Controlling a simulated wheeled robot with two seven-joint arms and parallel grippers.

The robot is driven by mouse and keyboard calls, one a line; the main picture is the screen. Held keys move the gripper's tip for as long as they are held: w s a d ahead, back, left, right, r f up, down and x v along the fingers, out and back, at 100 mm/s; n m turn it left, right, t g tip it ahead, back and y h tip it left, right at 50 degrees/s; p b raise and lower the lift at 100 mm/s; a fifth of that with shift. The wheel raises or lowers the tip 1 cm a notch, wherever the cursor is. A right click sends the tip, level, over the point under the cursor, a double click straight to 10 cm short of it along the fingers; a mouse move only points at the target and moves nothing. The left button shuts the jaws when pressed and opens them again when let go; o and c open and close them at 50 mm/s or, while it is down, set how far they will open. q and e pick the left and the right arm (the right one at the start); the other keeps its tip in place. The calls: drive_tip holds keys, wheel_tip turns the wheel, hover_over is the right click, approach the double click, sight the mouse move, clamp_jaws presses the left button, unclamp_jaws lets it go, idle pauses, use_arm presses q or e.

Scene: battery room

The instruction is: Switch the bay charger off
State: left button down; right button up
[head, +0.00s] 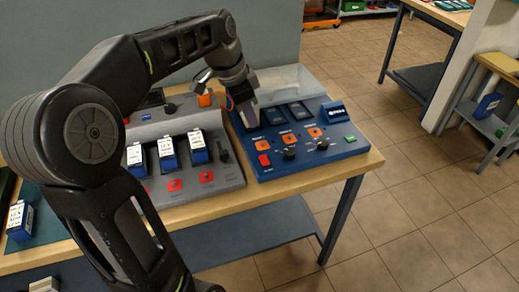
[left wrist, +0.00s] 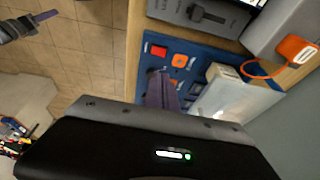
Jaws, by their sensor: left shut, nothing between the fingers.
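A blue charger unit (head: 330,158) stands on the wooden bench. Its sloped front carries a red rocker switch (head: 264,160) at the left, orange squares, black knobs and a green button (head: 350,138). The red switch also shows in the left wrist view (left wrist: 158,50). I cannot tell the switch's position. My left gripper (head: 250,119) is shut and empty, pointing down over the blue unit's left rear part, behind the red switch and apart from it. Its fingers show in the left wrist view (left wrist: 160,90). My right gripper seems to show at that view's upper left (left wrist: 45,16).
A grey charger unit (head: 230,177) with several white-and-blue batteries stands left of the blue one. An orange plug (left wrist: 297,48) with a cable lies near the blue unit. A clear lid (head: 285,82) stands at its rear. Tiled floor is open at right.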

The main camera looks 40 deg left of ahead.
use_arm(q)
drive_tip(key=p, duration=0.2)
approach(263, 157)
drive_tip(key=x, duration=0.5)
drive_tip(key=shift+d, duration=0.2)
drive_tip(key=shift+w+a+f, duration=0.1)
drive_tip(key=shift+w+f, duration=0.05)
drive_tip(key=shift+f, duration=0.6)
